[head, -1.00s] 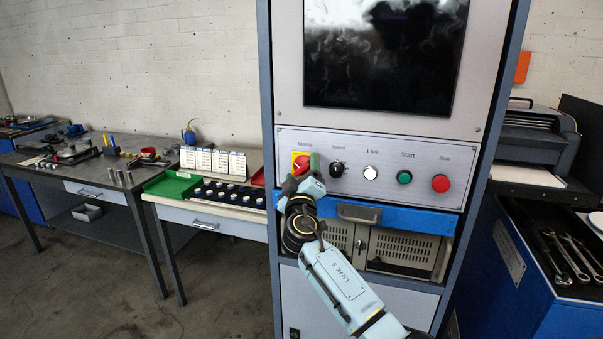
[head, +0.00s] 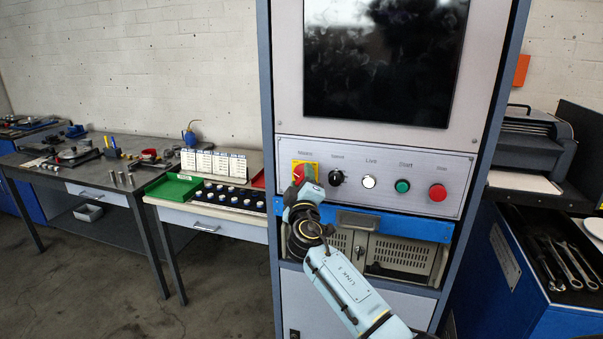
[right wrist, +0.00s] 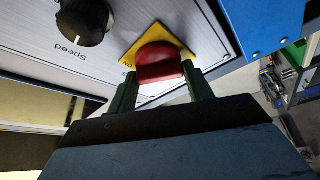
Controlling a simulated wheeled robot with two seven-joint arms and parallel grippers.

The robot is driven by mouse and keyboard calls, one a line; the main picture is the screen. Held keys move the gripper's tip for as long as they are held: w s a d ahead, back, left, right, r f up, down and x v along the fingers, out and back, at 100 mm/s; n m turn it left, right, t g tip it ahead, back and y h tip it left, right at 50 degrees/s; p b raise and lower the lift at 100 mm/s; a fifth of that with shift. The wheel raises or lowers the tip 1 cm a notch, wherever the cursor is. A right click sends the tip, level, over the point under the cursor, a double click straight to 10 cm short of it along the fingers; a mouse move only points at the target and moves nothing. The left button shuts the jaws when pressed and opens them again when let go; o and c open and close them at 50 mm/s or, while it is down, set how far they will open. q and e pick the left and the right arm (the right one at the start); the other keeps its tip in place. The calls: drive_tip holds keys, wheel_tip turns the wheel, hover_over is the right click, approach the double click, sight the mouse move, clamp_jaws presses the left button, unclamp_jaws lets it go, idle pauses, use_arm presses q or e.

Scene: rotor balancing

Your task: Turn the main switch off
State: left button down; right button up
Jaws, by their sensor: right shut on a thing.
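The main switch is a red knob (head: 298,173) on a yellow plate (head: 313,165), at the left end of the control panel. In the right wrist view the red knob (right wrist: 158,62) sits between the two dark green fingers of my right gripper (right wrist: 161,80), which is shut on it. The yellow plate (right wrist: 148,38) shows behind the knob, with an "ON" mark at its edge. In the head view my right gripper (head: 304,178) hides part of the knob and plate. My left gripper is not in view.
Right of the switch are the black speed knob (head: 337,177), a white Live button (head: 368,181), a green Start button (head: 402,186) and a red Stop button (head: 438,192). A blue drawer front (head: 400,226) lies just below the panel.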

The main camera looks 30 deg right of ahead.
drive_tip(key=n+p, duration=0.2)
drive_tip(key=p, duration=0.2)
drive_tip(key=n+g+y+p, duration=0.1)
drive_tip(key=n+p, duration=0.2)
drive_tip(key=p, duration=0.1)
drive_tip(key=n+g+y+p, duration=0.1)
drive_tip(key=n+p, duration=0.2)
drive_tip(key=p, duration=0.1)
drive_tip(key=shift+r, duration=0.4)
drive_tip(key=n+g+p, duration=0.1)
drive_tip(key=n, duration=0.1)
drive_tip(key=shift+f+n, duration=0.1)
drive_tip(key=shift+n, duration=0.2)
drive_tip(key=shift+f+n+g, duration=0.1)
drive_tip(key=shift+n+g, duration=1)
drive_tip(key=shift+n, duration=0.6)
drive_tip(key=o, duration=1)
drive_tip(key=shift+s+a, duration=0.1)
drive_tip(key=v, duration=1.3)
drive_tip(key=shift+s, duration=0.1)
